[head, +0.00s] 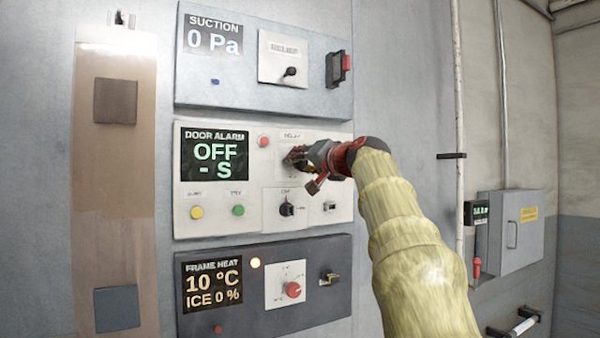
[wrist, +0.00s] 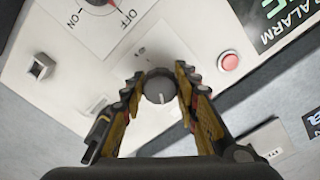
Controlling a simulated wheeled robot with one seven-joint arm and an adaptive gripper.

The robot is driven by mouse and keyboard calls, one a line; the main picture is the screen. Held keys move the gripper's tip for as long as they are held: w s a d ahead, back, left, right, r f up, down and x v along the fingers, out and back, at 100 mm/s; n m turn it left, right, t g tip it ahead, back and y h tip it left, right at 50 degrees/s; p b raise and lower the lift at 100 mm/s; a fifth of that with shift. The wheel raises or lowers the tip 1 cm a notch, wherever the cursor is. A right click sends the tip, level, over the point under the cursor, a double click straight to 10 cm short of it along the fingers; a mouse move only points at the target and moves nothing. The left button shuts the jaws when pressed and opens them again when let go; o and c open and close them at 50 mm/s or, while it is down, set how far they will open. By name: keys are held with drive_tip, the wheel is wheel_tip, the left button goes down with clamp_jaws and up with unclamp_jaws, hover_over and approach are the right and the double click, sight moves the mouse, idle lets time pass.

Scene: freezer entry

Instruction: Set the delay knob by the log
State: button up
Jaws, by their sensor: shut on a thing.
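The door alarm panel (head: 340,205) is the white middle panel, and its display (head: 217,153) reads OFF and - S. My gripper (head: 296,157) is at the spot under the DELAY label (head: 292,135) and covers the knob in the head view. In the wrist view the grey round delay knob (wrist: 159,87), with a pale pointer line, sits between the fingertips of my gripper (wrist: 158,84), which is shut on it. The knob's scale is mostly hidden by the fingers. I cannot make out a readable log.
An OFF/ON rotary switch (head: 287,209), a small toggle (head: 329,205), yellow (head: 197,212) and green (head: 238,210) buttons and a red button (head: 264,141) surround it. The suction panel (head: 240,90) is above, frame heat panel (head: 250,315) below. A pipe (head: 458,120) runs at right.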

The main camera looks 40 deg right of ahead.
drive_tip(key=n+b, duration=0.1)
drive_tip(key=n, duration=0.1)
drive_tip(key=n+b, duration=0.1)
drive_tip(key=n, duration=0.3)
drive_tip(key=shift+f+b, duration=0.3)
drive_tip(key=shift+b, duration=0.1)
drive_tip(key=shift+w+n, duration=0.1)
drive_tip(key=shift+n, duration=0.2)
drive_tip(key=o, duration=1.2)
drive_tip(key=shift+r, duration=0.2)
drive_tip(key=v, duration=1.2)
